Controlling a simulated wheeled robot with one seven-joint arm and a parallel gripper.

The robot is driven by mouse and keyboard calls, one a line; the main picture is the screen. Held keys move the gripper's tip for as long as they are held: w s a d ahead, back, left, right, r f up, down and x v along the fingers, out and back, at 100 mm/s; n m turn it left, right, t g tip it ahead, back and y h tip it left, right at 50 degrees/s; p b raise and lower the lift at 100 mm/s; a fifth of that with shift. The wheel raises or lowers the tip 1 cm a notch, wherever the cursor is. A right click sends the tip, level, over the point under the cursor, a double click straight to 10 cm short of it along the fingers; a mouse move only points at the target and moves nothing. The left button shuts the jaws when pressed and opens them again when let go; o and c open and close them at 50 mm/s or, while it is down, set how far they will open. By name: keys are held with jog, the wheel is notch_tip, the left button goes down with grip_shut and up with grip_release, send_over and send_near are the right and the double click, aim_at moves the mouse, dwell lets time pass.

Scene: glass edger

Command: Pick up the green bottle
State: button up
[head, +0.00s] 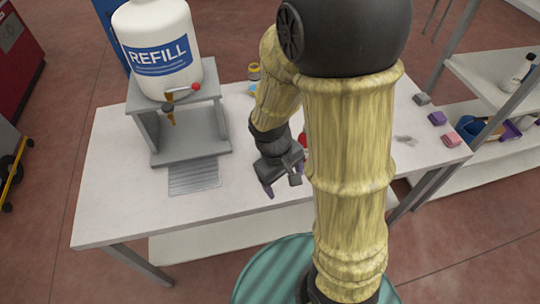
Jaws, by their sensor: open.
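I cannot make out a green bottle in the head view; my own arm covers a large part of the table. My gripper (282,186) hangs over the middle of the white table (110,205), pointing down toward its front side. Its jaws are open, and I see nothing between them. A small jar (253,76) with a yellowish lid and some blue stands behind my arm, partly covered. A bit of something red (303,139) shows between my arm links, mostly hidden.
A white REFILL tank (158,50) with a tap sits on a grey stand (190,143) at the left, above a drip grate (194,176). Purple (437,118) and pink (452,139) blocks lie at the right end. A shelf (478,70) stands beyond. The table's front left is clear.

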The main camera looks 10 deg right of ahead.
jog(key=w+a+f+n+t+h+b, duration=0.1)
jog(key=w+f+n+t+h+b, duration=0.1)
jog(key=f+n+h, duration=0.2)
jog(key=w+a+f+n+t+h+b, duration=0.2)
jog(key=w+f+n+h+b, duration=0.1)
jog(key=f+n, duration=0.3)
jog(key=w+a+f+n+t+h+b, duration=0.2)
jog(key=f+n+t+h+b, duration=0.1)
jog(key=f+n+h, duration=0.2)
jog(key=shift+w+f+n, duration=0.1)
jog(key=shift+w+n, duration=0.3)
jog(key=shift+n, duration=0.4)
jog(key=w+a+n+t, duration=0.1)
jog(key=t, duration=0.1)
jog(key=w+a+n+t, duration=0.1)
jog(key=a+n, duration=0.1)
jog(key=a+f+n+t+b, duration=0.1)
jog(key=a+t, duration=0.1)
jog(key=shift+w+a+n+t, duration=0.15)
jog(key=shift+w+n+t, duration=0.15)
jog(key=shift+w+n, duration=0.1)
jog(key=p+x, duration=0.2)
jog(key=x, duration=0.9)
jog(key=shift+w+f+p, duration=0.1)
jog(key=shift+p, duration=0.3)
jog(key=shift+w+d, duration=0.35)
jog(key=shift+d, duration=0.15)
